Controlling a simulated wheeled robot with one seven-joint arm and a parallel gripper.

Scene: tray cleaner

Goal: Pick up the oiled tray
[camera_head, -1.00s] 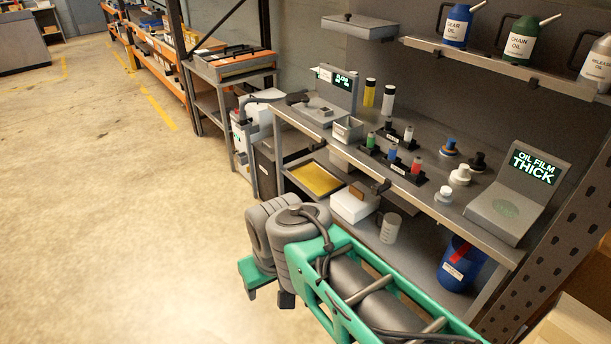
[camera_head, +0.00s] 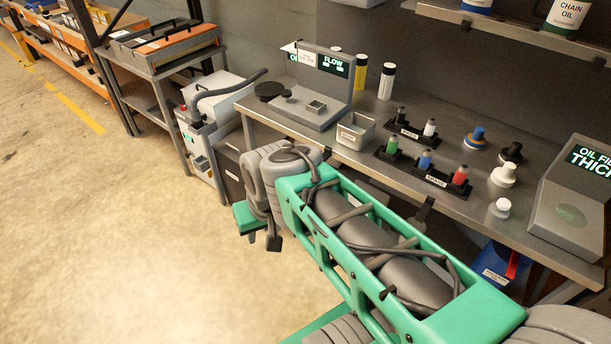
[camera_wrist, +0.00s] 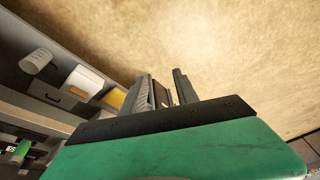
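The tray with a yellow, oily-looking floor (camera_wrist: 116,98) shows in the wrist view at the left, partly cut off by my gripper. It lies on the lower shelf, beside a white box (camera_wrist: 84,82). In the head view my arm hides it. In the head view my gripper (camera_head: 262,238) hangs over the floor in front of the bench, at the left end of my green arm.
The bench top (camera_head: 350,165) carries a device marked FLOW (camera_head: 322,85), small coloured bottles (camera_head: 425,160) and a display reading OIL FILM THICK (camera_head: 580,200). A grey machine (camera_head: 205,120) with a hose stands left of the bench. The floor at left (camera_head: 90,230) is clear.

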